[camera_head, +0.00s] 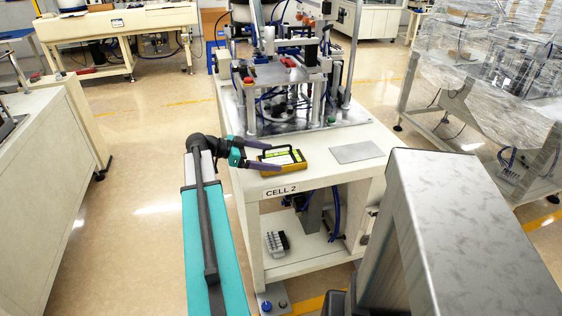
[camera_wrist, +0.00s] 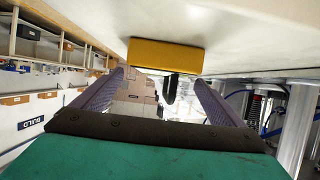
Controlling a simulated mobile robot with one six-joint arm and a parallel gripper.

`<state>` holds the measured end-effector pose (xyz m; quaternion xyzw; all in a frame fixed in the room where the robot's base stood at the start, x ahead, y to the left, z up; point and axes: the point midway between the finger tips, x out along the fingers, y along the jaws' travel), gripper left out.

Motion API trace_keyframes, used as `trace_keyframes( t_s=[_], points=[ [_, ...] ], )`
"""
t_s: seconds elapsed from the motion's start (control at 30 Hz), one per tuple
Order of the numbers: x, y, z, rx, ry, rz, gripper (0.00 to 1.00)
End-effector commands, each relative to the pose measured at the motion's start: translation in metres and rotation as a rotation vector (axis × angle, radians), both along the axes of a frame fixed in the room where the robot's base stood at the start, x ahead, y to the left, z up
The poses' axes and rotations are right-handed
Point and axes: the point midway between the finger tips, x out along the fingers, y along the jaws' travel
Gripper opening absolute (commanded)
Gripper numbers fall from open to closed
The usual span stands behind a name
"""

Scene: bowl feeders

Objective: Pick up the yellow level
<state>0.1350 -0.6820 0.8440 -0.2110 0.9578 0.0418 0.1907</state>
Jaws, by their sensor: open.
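The yellow level (camera_head: 285,164) lies on the cream table of CELL 2, near its front left corner. It has a yellow body, a pale top and a black handle-like part. My gripper (camera_head: 274,157) reaches in from the left, with its two dark purple fingers apart at the level's left part. In the wrist view the level's yellow side (camera_wrist: 165,54) shows ahead, just above the gap between the open fingers (camera_wrist: 160,82). The black part hangs into view between them. Nothing is clearly gripped; whether a finger touches the level cannot be told.
The table (camera_head: 322,181) carries a metal fixture machine (camera_head: 290,95) behind the level. A flat grey plate (camera_head: 357,152) lies to the right. A large grey metal box-like column (camera_head: 455,225) fills the right foreground. Open floor (camera_head: 140,200) lies to the left.

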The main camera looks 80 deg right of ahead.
Motion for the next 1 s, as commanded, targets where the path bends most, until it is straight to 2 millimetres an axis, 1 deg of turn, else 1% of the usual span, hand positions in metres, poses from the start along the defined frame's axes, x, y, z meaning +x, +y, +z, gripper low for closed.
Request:
trace_keyframes(
  t_s=[0.1,0.47,0.57,0.9,1.0],
  points=[
    [-0.003,-0.001,-0.002,0.000,0.000,0.000,0.92],
    [-0.005,-0.002,-0.002,0.000,0.000,0.000,0.92],
    [-0.010,-0.005,-0.005,0.001,0.001,-0.001,0.92],
    [-0.041,-0.020,-0.021,0.002,0.001,-0.001,0.92],
    [-0.045,-0.022,-0.023,0.001,0.000,0.000,0.92]
  ],
)
